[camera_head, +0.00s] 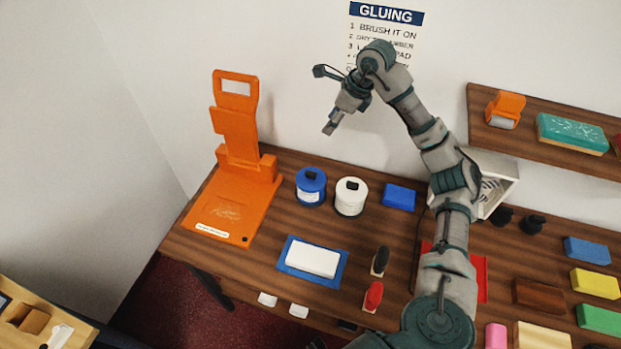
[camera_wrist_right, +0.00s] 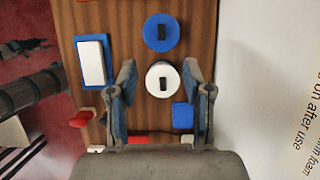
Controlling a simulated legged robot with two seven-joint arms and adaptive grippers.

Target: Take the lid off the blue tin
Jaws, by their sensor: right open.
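The blue tin (camera_head: 309,198) stands upright near the back of the counter, just right of the orange stand. Its blue lid (camera_head: 302,178) with a black knob sits on top; the lid also shows from above in the wrist view (camera_wrist_right: 150,33). My right gripper (camera_head: 330,128) is raised above the back of the counter, apart from the tin, open and empty. In the wrist view its fingers (camera_wrist_right: 160,72) spread either side of the white tin's outline, with the blue tin beyond them. My left gripper is not in view.
A white tin (camera_head: 351,205) stands close right of the blue tin. An orange stand (camera_head: 236,135) rises at left. A blue block (camera_head: 398,197), a white pad on a blue tray (camera_head: 335,279) and black and red handled tools lie nearby. A shelf (camera_head: 490,130) is at right.

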